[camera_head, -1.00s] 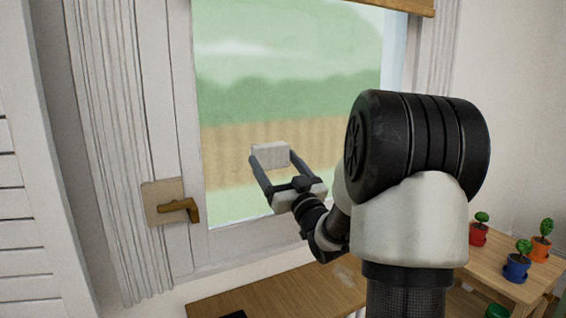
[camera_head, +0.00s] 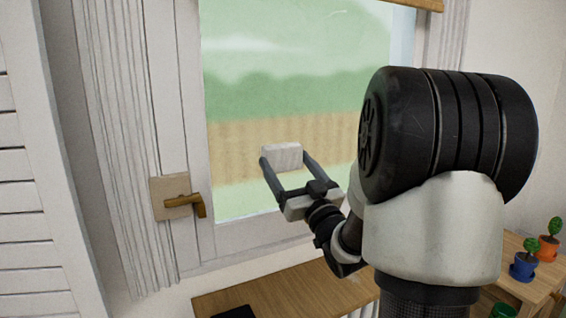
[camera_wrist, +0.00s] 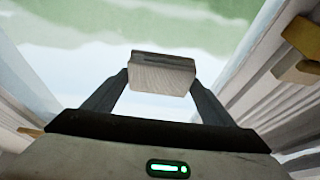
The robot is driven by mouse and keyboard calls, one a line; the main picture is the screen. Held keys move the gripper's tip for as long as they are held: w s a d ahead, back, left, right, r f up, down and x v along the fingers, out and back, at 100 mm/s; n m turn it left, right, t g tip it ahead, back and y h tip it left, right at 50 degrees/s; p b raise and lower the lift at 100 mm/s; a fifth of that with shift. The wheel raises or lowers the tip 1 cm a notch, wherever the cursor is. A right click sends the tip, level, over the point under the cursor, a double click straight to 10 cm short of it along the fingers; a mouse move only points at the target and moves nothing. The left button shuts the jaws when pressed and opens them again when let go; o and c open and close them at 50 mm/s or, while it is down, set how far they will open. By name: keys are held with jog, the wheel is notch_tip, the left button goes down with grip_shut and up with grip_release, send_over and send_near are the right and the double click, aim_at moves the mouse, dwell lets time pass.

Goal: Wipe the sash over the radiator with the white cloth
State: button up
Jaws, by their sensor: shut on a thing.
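The window sash (camera_head: 202,110) has a white frame around a pane showing green and tan scenery. The white cloth (camera_head: 281,157) is a small folded block in front of the lower pane. My gripper (camera_head: 283,163) is shut on it, one finger on each side. In the wrist view the cloth (camera_wrist: 162,76) sits between the fingertips of my gripper (camera_wrist: 160,84), with the pane behind it. I cannot tell whether the cloth touches the glass. The radiator shows only as a small white ribbed piece (camera_head: 362,311) below the wooden shelf, mostly hidden.
A brass handle (camera_head: 184,204) sticks out from the sash's left side. A wooden shelf (camera_head: 290,292) lies below the window, with a dark item (camera_head: 233,312) on it. White shutter slats (camera_head: 30,220) stand at left. Potted plants (camera_head: 524,265) stand on a small table at right.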

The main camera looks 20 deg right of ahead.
jog(key=shift+s, duration=0.6)
jog(key=shift+s+d, duration=0.1)
jog(key=shift+s, duration=1.4)
